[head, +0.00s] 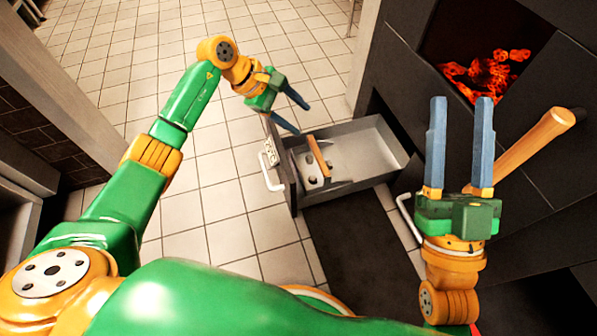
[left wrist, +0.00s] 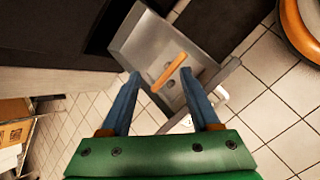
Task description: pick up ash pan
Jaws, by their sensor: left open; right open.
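The ash pan, seen by its wooden bar handle (head: 319,157), sits inside a pulled-out grey drawer (head: 293,180) low in the dark stove. Grey metal with dark spots shows beside the handle; where the pan's edges meet the drawer is hard to tell. My left gripper (head: 303,119) is open and empty, just above and beyond the drawer's front left end. In the left wrist view, the wooden handle (left wrist: 169,72) shows between the spread fingers, beyond them. My right gripper (head: 460,100) is open and empty, pointing up in front of the stove, right of the drawer.
Glowing coals (head: 485,75) burn in the stove opening above right. A thick wooden shaft (head: 535,140) slants behind my right gripper. A white handle (head: 270,172) juts from the drawer front. A dark mat (head: 350,235) lies below the drawer. Tiled floor (head: 215,215) to the left is clear.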

